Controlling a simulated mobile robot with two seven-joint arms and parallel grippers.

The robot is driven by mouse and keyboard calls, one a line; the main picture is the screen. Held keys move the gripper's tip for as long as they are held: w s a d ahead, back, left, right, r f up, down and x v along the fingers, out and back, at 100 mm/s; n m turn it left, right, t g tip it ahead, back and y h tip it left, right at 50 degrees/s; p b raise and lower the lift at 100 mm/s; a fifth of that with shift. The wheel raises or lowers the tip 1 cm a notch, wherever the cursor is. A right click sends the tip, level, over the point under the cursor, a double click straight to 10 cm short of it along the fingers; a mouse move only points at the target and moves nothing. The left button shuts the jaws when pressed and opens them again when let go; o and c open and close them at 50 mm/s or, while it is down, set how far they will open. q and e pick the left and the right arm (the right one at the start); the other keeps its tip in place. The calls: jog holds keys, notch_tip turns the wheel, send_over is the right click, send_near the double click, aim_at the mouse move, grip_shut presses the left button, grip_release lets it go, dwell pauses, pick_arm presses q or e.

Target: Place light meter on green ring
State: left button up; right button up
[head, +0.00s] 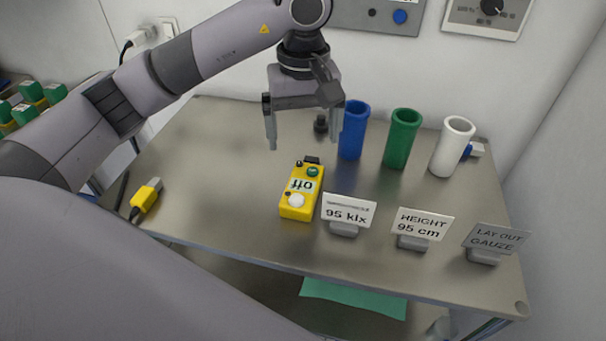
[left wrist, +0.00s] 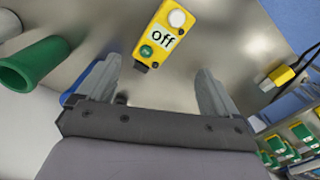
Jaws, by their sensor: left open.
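The light meter (head: 300,190) is a yellow handheld box with a white dome, a green knob and a display reading "Off". It lies on the metal table (head: 230,180), left of the "95 klx" sign. It also shows in the left wrist view (left wrist: 161,32), beyond the fingertips. My left gripper (head: 304,142) is open and empty, above the table and behind the meter. Its two fingers (left wrist: 160,75) are spread wide in the left wrist view. No green ring is recognizable in either view. My right gripper is not in view.
Blue (head: 353,130), green (head: 402,139) and white (head: 452,147) tubes stand at the back right. Signs reading "95 klx" (head: 348,212), "HEIGHT 95 cm" (head: 424,225) and "LAY OUT GAUZE" (head: 495,240) line the front. A yellow connector (head: 146,197) lies at left. The table's left middle is clear.

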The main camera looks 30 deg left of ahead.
aim_at(303, 183)
pick_arm(q)
notch_tip(303, 183, down, 3)
jog(key=n, duration=1.5)
jog(key=shift+w+r+n, duration=0.1)
jog(key=shift+r+n, duration=0.05)
jog(key=shift+n, duration=0.25)
jog(key=n, duration=0.4)
jog(key=shift+f+p, duration=0.3)
jog(key=n, duration=0.4)
jog(key=shift+f, duration=0.35)
jog(key=n, duration=0.3)
jog(key=f+n, duration=0.1)
jog(key=n, duration=0.2)
jog(key=shift+n, duration=0.4)
jog(key=shift+f+n, duration=0.3)
jog(key=shift+f, duration=0.25)
notch_tip(303, 183, down, 6)
jog(key=shift+f+p, duration=0.1)
jog(key=shift+p, duration=0.75)
